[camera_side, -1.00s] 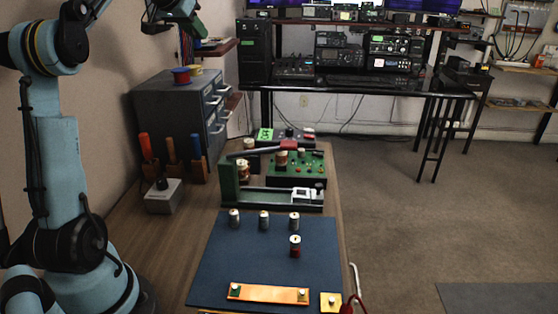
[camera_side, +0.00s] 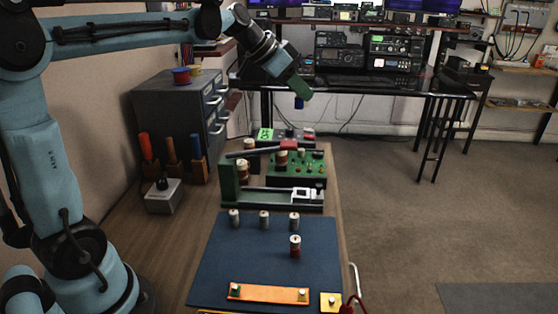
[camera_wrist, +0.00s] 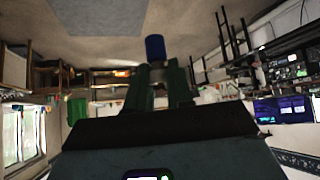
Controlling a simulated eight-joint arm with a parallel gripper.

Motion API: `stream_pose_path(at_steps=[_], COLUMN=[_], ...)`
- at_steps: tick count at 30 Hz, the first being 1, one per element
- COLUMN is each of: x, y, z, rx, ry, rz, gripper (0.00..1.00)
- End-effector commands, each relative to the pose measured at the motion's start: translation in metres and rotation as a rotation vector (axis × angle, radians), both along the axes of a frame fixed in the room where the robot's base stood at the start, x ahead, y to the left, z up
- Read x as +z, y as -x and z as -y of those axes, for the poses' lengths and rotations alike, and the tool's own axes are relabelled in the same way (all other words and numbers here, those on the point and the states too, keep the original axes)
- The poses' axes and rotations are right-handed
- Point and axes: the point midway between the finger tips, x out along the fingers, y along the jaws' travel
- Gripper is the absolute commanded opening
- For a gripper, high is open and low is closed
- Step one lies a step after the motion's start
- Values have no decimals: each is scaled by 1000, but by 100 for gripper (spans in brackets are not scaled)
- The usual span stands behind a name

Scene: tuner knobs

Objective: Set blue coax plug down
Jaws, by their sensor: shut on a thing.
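The blue coax plug (camera_side: 299,103) hangs below the tip of my gripper (camera_side: 301,93), high above the bench and beyond the green fixture in the side view. In the wrist view the plug (camera_wrist: 155,47) is a dark blue cylinder at the ends of the two green fingers of my gripper (camera_wrist: 157,68). My gripper is shut on it. The plug's held end is hidden by the fingers. Nothing touches the plug from below.
A grey drawer cabinet (camera_side: 170,110) stands left.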

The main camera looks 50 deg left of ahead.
Motion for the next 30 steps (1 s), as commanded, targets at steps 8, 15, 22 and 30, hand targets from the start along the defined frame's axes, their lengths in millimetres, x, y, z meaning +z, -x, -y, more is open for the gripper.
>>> stream_pose_path(at_steps=[8, 15, 22, 30], x=[-54, -98, -126, -140], y=[45, 113, 174, 192], z=[123, 206, 250, 257], rx=[-332, -612, -807, -877], ry=[5, 12, 20, 23], rz=[3, 12, 23, 28], gripper=[0, 0, 0, 0])
